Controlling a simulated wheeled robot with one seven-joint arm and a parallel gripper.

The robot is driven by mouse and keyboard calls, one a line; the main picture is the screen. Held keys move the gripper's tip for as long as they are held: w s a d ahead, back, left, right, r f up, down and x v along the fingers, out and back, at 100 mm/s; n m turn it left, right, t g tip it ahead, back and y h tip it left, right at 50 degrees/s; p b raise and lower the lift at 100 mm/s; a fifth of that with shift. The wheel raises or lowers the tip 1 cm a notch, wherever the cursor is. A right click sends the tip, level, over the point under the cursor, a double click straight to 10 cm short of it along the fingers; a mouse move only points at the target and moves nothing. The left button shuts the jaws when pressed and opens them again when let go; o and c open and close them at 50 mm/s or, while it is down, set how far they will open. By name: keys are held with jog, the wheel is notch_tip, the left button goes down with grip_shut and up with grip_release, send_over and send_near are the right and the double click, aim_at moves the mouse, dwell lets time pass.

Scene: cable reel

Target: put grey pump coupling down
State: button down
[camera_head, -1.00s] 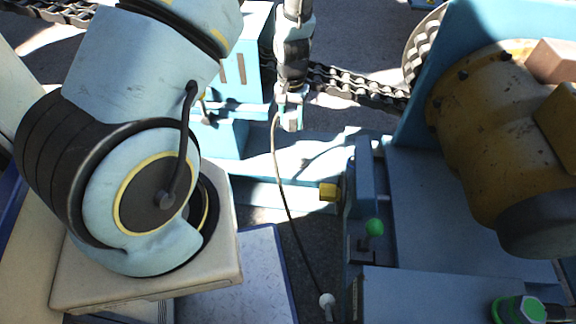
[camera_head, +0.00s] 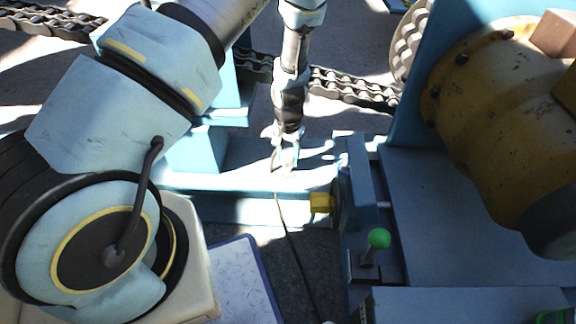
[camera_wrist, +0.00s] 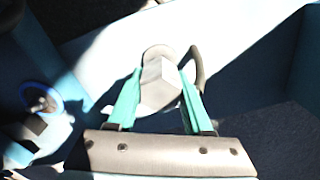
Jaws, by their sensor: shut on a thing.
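The grey pump coupling (camera_wrist: 158,88) is a pale, faceted piece between the two teal fingers of my gripper (camera_wrist: 155,105) in the wrist view. My gripper is shut on it. A dark cable or hose (camera_wrist: 198,68) curves off beside its right side. In the head view my gripper (camera_head: 285,160) points down over a sunlit blue beam (camera_head: 232,180), and the coupling is too small and bright to make out there. The thin cable (camera_head: 286,235) hangs from the gripper toward the bottom edge. I cannot tell whether the coupling touches the beam.
A yellow block (camera_head: 321,203) and a lever with a green knob (camera_head: 379,238) stand right of the gripper. A heavy chain (camera_head: 352,90) lies behind. A large yellow motor (camera_head: 490,120) is at the right. The wrist view shows a blue ring (camera_wrist: 42,98) at left.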

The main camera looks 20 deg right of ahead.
aim_at(289, 164)
jog(key=shift+f+b, duration=0.35)
jog(key=shift+f, duration=1.35)
jog(key=shift+f, duration=0.15)
jog(key=shift+c, duration=1.5)
grip_release()
notch_tip(289, 164, up, 12)
jog(key=p, duration=0.3)
jog(key=shift+r, duration=0.2)
jog(key=shift+s, duration=0.15)
